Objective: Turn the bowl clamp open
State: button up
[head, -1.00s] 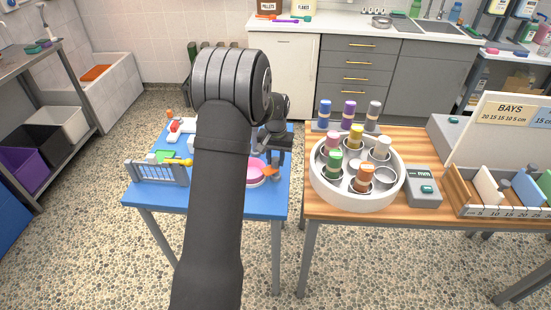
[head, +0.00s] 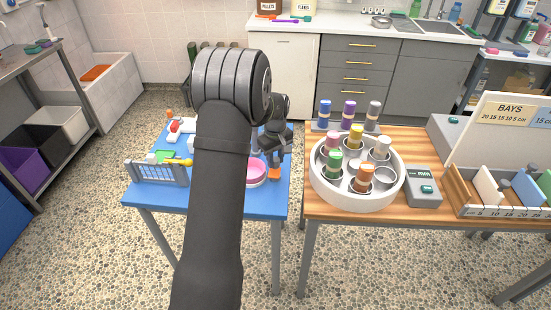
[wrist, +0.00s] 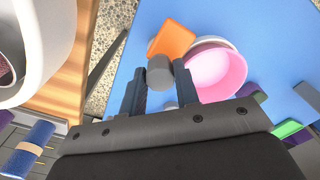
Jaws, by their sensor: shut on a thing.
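The bowl clamp shows in the wrist view as an orange plate (wrist: 172,39) joined to a grey round knob (wrist: 159,72). My gripper (wrist: 160,80) has one finger on each side of the knob and is shut on it. The pink bowl (wrist: 216,75) sits in a white ring beside the clamp. In the wrist view the orange plate points away from the bowl's middle, close to the ring's edge. In the head view the orange plate (head: 274,174) lies right of the pink bowl (head: 256,172), under my gripper (head: 273,160). My arm hides part of the table.
The blue table (head: 205,206) carries a small grey fence (head: 158,173) at left. A wooden table (head: 330,208) stands close on the right, with a round white tray (head: 357,198) of several capped bottles. A floor gap separates the tables.

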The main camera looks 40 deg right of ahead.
jog(key=shift+n, duration=0.5)
jog(key=o, duration=1)
jog(key=shift+c, duration=0.2)
notch_tip(320, 180, up, 18)
jog(key=shift+f, duration=0.25)
jog(key=shift+f, duration=0.1)
notch_tip(320, 180, down, 17)
jog(key=shift+f, duration=0.2)
jog(key=shift+r, duration=0.15)
